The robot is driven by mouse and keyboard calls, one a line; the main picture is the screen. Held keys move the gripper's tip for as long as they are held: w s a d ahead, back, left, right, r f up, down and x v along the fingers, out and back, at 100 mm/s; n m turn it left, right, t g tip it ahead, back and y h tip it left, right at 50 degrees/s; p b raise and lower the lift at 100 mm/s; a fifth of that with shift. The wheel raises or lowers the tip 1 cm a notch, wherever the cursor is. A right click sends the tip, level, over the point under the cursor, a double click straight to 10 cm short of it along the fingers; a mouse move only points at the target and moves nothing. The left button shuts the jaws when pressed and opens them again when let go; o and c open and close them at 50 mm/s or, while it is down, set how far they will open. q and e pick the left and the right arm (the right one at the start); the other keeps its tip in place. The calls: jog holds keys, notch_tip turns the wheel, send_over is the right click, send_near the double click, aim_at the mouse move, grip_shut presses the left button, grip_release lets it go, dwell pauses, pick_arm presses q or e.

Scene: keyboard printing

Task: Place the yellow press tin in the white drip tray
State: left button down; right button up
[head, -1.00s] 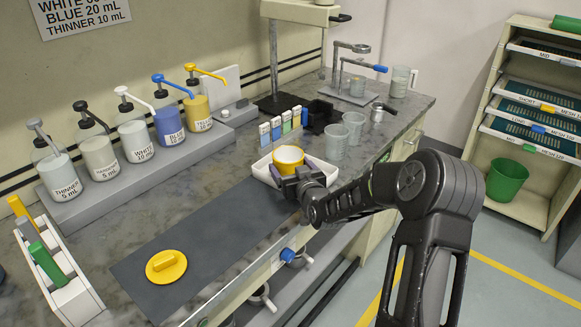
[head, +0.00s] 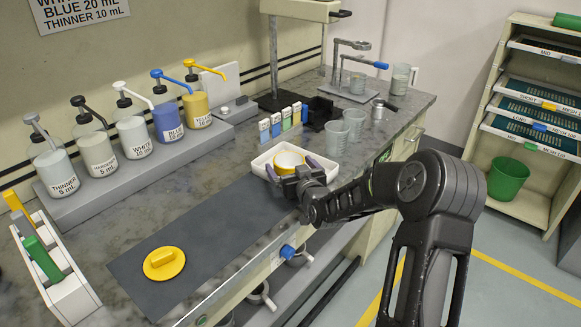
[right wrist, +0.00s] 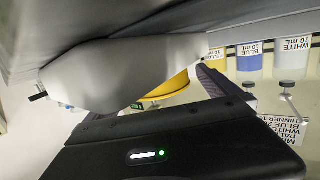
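The yellow press tin (head: 289,162), with a pale top, sits low inside the white drip tray (head: 262,163) on the bench. My right gripper (head: 294,168) is at the tray's front side, with its two purple-padded fingers spread to either side of the tin. The fingers look open and apart from the tin. In the right wrist view, part of the yellow tin (right wrist: 172,88) shows beside one finger (right wrist: 212,80); the rest is hidden. My left gripper is not in view.
A yellow handled lid (head: 164,263) lies on the dark mat (head: 215,235). Pump bottles (head: 133,133) line the back. The mat's middle is clear.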

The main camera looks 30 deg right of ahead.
jog(key=shift+r+p, duration=0.45)
jog(key=shift+p, duration=0.2)
jog(key=shift+r+p, duration=0.45)
jog(key=shift+p, duration=0.15)
jog(key=shift+s+a+f+b, duration=0.15)
jog(key=shift+s+f+b, duration=0.15)
jog(key=shift+s+b, duration=0.35)
jog(key=b+v, duration=0.1)
jog(key=v, duration=0.9)
jog(key=shift+s+r, duration=0.15)
jog(key=shift+s, duration=0.2)
